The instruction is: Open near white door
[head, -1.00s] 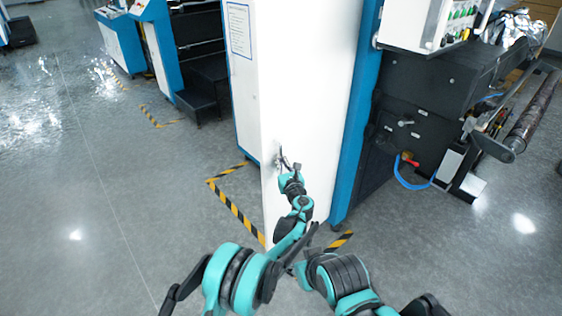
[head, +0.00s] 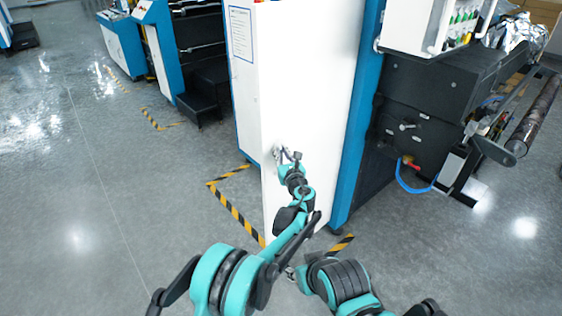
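The near white door (head: 312,85) is the tall white panel in the middle of the head view, standing upright and looking shut. My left gripper (head: 286,154) is at its lower left part, touching or very close to its face. A small light metal piece, perhaps a handle, shows at the fingertips. The fingers are too small to tell whether they are closed on it. My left arm reaches up to it from the bottom.
Yellow-black floor tape (head: 235,208) runs left of the cabinet. A blue post (head: 357,125) and a dark machine (head: 425,110) stand close on the right, with a blue hose (head: 412,187). Open grey floor (head: 110,200) lies to the left.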

